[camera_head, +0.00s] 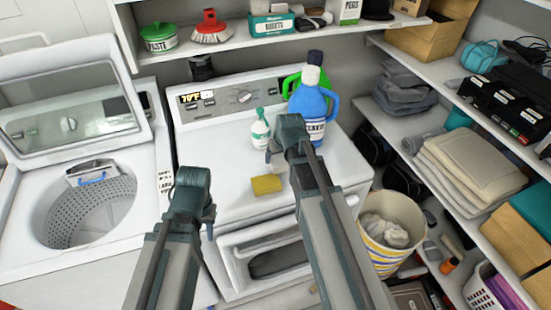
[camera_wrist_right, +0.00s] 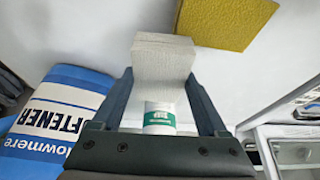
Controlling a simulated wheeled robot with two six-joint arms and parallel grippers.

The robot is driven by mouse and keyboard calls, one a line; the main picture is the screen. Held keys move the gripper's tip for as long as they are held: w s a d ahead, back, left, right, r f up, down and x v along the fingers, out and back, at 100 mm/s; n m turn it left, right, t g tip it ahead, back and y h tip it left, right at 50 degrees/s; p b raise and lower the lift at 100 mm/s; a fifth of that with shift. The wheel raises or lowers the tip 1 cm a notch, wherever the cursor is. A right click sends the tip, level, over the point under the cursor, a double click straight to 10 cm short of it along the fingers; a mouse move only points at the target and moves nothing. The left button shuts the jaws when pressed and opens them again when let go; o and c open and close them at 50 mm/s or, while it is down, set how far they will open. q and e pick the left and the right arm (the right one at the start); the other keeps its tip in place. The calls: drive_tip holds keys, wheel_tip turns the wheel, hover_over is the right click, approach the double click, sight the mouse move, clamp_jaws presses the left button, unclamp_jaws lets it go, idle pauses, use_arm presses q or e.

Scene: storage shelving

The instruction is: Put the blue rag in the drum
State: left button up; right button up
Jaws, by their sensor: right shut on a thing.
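The drum (camera_head: 92,212) is the perforated tub of the top-loading washer at the left, with its lid raised. My right gripper (camera_head: 272,158) is over the white machine beside the washer. In the right wrist view it (camera_wrist_right: 166,110) is shut on a pale beige textured thing (camera_wrist_right: 165,60); a white part with a teal label shows between the fingers. My left gripper (camera_head: 209,222) is low in front of the machines, apart from the drum; its fingers are seen edge-on.
A yellow sponge (camera_head: 267,185), a white spray bottle (camera_head: 260,133) and a blue softener bottle (camera_head: 309,105) are on the white machine. A striped basket (camera_head: 385,258) with pale cloth stands to its right. Shelves with folded cloths (camera_head: 470,165) line the right wall.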

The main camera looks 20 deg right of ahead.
sight(276, 159)
drive_tip(key=shift+w+d, duration=0.1)
drive_tip(key=shift+w, duration=0.4)
drive_tip(key=shift+w+f, duration=0.1)
drive_tip(key=shift+w, duration=0.55)
drive_tip(key=f+b, duration=0.3)
drive_tip(key=shift+w, duration=0.2)
drive_tip(key=shift+f+b, duration=0.3)
drive_tip(key=shift+b, duration=0.1)
drive_tip(key=shift+s, duration=0.1)
drive_tip(key=shift+f, duration=0.1)
drive_tip(key=o, duration=1.4)
